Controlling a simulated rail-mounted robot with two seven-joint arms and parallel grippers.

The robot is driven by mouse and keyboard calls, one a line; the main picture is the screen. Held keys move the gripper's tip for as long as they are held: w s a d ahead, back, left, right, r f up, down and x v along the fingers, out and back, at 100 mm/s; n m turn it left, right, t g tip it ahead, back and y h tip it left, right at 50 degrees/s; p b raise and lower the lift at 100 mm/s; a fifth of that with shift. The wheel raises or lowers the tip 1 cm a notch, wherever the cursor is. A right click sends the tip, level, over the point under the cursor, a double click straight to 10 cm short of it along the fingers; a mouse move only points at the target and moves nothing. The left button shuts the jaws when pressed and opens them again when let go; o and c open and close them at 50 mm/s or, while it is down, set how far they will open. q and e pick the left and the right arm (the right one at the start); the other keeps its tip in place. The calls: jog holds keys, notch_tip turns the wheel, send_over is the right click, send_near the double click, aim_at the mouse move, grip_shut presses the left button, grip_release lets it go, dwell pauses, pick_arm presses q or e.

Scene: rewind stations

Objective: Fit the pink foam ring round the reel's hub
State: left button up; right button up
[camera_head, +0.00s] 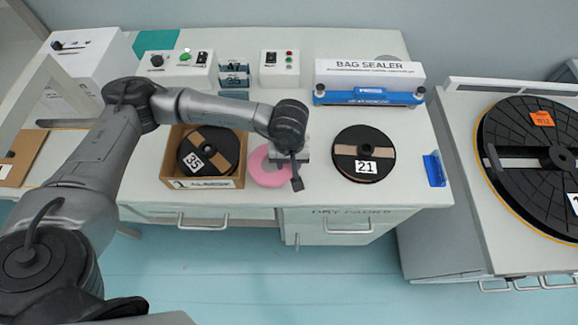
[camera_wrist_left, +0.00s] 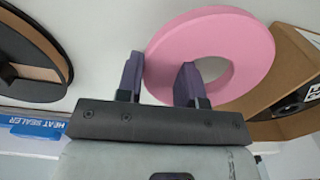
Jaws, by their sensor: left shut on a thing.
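The pink foam ring (camera_head: 262,174) is at the front of the bench, between the boxed reel and reel 21, partly hidden by my left gripper (camera_head: 292,170). In the left wrist view the fingers of my left gripper (camera_wrist_left: 160,78) are shut on the rim of the foam ring (camera_wrist_left: 222,25), one on each side of its band. I cannot tell whether the ring touches the bench. The black reel marked 21 (camera_head: 376,145) lies flat to the right of the gripper. The black reel marked 35 (camera_head: 220,142) sits in a cardboard box. My right gripper is not in view.
The cardboard box (camera_head: 229,182) stands left of the ring. Behind are a bag sealer (camera_head: 368,74), a heat sealer (camera_head: 366,96) and control boxes (camera_head: 279,69). A blue holder (camera_head: 434,169) is right of reel 21. A large black reel (camera_head: 520,125) lies on the right station.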

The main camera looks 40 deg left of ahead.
pick_arm(q)
jog(key=shift+f+b, duration=0.3)
jog(key=shift+f, duration=1.6)
jog(key=shift+f, duration=0.1)
jog(key=o, duration=0.9)
jog(key=shift+r, duration=0.25)
notch_tip(320, 180, up, 10)
jog(key=shift+r+p, duration=0.25)
jog(key=shift+p, duration=0.7)
jog(key=shift+o, duration=0.7)
jog(key=shift+r, duration=0.65)
